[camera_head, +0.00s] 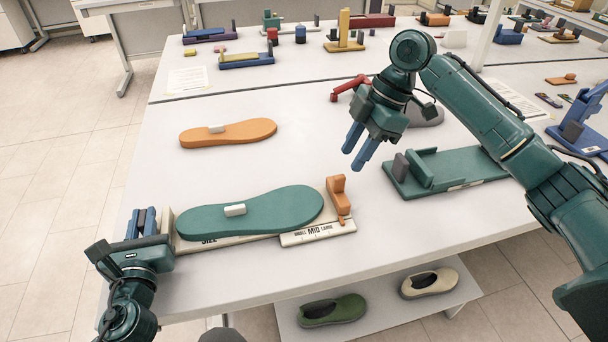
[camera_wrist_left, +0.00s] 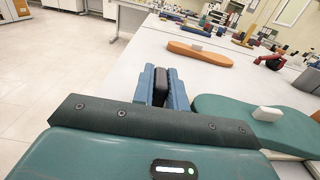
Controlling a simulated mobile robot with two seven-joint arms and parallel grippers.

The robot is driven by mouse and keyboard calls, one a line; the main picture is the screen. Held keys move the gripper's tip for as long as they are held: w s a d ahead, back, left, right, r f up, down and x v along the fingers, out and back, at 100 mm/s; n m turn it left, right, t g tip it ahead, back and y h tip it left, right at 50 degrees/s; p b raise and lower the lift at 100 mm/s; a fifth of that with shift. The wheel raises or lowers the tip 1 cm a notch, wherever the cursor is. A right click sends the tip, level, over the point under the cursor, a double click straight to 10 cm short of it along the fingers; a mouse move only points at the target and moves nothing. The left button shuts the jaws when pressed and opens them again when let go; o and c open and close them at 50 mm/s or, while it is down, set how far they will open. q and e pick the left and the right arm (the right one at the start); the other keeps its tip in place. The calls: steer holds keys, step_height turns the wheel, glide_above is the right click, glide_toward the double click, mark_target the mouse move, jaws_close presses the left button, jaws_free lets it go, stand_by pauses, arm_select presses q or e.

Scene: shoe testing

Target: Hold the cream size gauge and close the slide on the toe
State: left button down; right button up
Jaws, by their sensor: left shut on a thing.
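The cream size gauge (camera_head: 318,233) lies near the table's front edge, with "SMALL MID LARGE" marks at its right end. A teal sole (camera_head: 270,208) with a small white block lies along it. The orange slide (camera_head: 337,194) stands upright just right of the sole's toe; I cannot tell whether they touch. My left gripper (camera_head: 141,223) is at the gauge's heel end. In the left wrist view its blue fingers (camera_wrist_left: 162,86) are shut on a dark grip block (camera_wrist_left: 160,88). My right gripper (camera_head: 357,148) is open and empty, above and behind the slide, fingers pointing down.
An orange sole (camera_head: 228,133) lies behind the gauge. A teal fixture (camera_head: 455,170) stands to the right, with a red tool (camera_head: 348,88) and a grey object (camera_head: 425,115) behind. Two shoes sit on a low shelf (camera_head: 385,312) below. Bare table lies around the gauge.

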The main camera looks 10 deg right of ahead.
mark_target(341, 176)
steer(key=x, duration=0.7)
steer(key=shift+a+f, duration=0.1)
steer(key=shift+c, duration=0.5)
jaws_close()
